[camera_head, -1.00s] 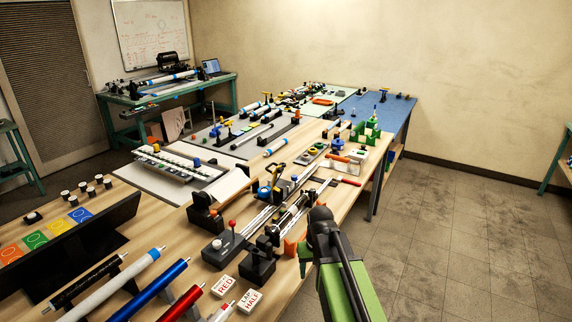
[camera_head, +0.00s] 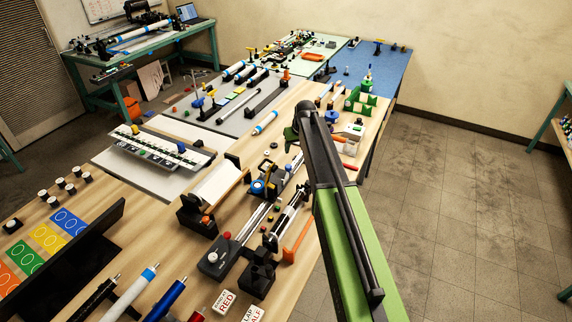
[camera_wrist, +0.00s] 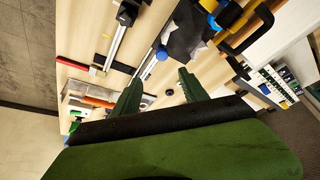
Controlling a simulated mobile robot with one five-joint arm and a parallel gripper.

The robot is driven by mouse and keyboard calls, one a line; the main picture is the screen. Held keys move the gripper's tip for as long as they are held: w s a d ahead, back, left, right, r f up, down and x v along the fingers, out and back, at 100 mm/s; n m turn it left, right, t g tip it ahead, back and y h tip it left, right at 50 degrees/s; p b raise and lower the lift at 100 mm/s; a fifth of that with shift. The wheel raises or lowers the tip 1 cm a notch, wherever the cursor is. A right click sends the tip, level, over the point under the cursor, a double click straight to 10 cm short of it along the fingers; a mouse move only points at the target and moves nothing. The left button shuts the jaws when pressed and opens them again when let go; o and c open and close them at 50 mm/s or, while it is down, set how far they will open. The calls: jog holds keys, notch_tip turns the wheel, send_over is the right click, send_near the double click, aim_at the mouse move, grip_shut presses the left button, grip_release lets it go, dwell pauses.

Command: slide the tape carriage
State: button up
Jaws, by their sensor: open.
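The tape carriage looks to be the blue, yellow and black unit (camera_head: 262,187) by the far end of a silver rail (camera_head: 250,222) on the wooden bench. In the wrist view a dark block with blue and yellow parts (camera_wrist: 185,40) shows at top centre, likely the same unit. My gripper (camera_head: 291,134) is out over the bench beyond that unit, partly hidden by my arm in the head view. In the wrist view my gripper (camera_wrist: 160,90) has its two green fingers spread, with nothing between them but bench and a small black disc (camera_wrist: 170,93).
A black end block with a red knob (camera_head: 218,258) stands at the rail's near end. Green blocks (camera_head: 362,100) stand farther back. Open floor (camera_head: 460,200) lies right of the bench.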

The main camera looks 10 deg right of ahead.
aim_at(288, 166)
jog(key=b+x, duration=1)
jog(key=x, duration=0.1)
jog(key=b+x, duration=0.5)
jog(key=x, duration=0.1)
jog(key=shift+s+a, duration=0.15)
jog(key=shift+a, duration=0.15)
jog(key=shift+r, duration=0.1)
grip_shut()
